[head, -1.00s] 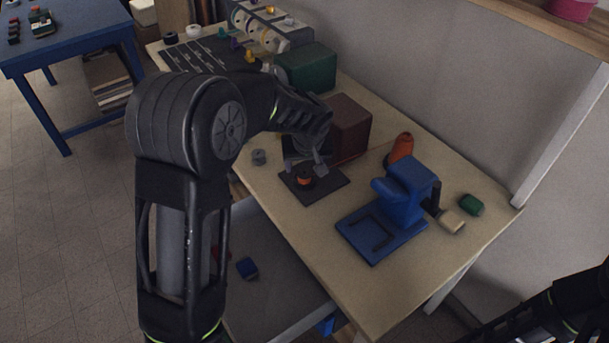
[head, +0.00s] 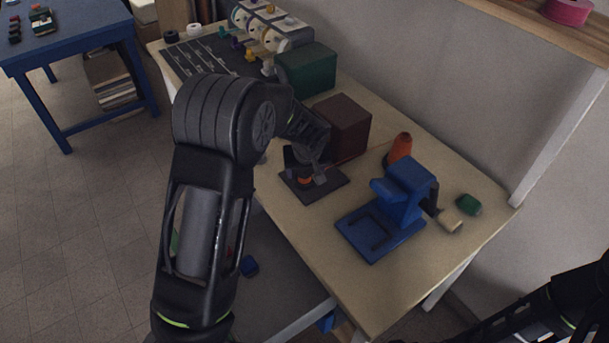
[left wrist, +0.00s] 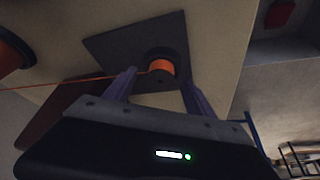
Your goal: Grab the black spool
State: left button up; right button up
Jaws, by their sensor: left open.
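A black spool wound with orange thread (head: 305,181) stands on a dark square mat (head: 331,190) on the table. In the left wrist view the spool (left wrist: 161,66) lies ahead, between the lines of the two fingers, and an orange thread runs from it to the left. My left gripper (head: 311,172) is at the spool, with its fingers (left wrist: 156,78) apart on either side. I cannot tell whether either finger touches it. My arm and fingers partly hide the spool in the head view. Only part of my right arm shows at the lower right.
A brown box (head: 343,124) stands just behind the mat. An orange cone (head: 399,148) and a blue device (head: 402,196) stand to the right. A green box (head: 306,68) and a rack of spools (head: 268,27) are farther back.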

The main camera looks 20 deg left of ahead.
pick_arm(q)
grip_shut()
dwell(0.8)
